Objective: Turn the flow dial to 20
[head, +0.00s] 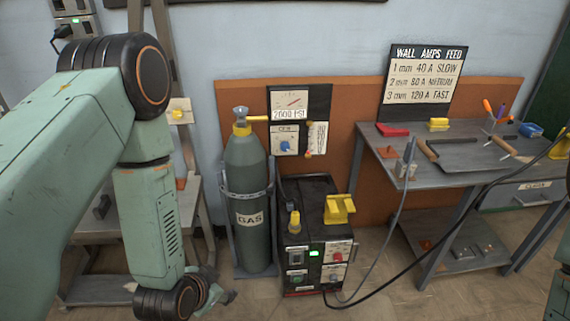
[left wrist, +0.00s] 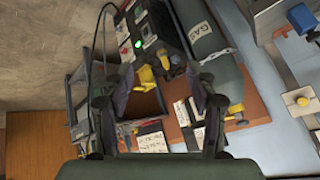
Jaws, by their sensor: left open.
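The flow dial (head: 285,147) is a small blue knob on a white plate, below a gauge (head: 290,101) marked 2000 PSI. It is on the dark panel beside the gas cylinder's (head: 249,175) top. Its pointer is too small to read. My left gripper (head: 218,291) hangs low at the left, near the floor, well below and apart from the dial. In the left wrist view its two fingers (left wrist: 160,108) are spread, with nothing held. There the cylinder (left wrist: 205,40) shows tilted, and the dial cannot be made out clearly. My right gripper is not in view.
The welder box (head: 318,235) with yellow parts on top stands right of the cylinder. A metal table (head: 440,175) with tools is further right, under a settings sign (head: 424,80). A black cable crosses the floor. A frame stands behind my left arm.

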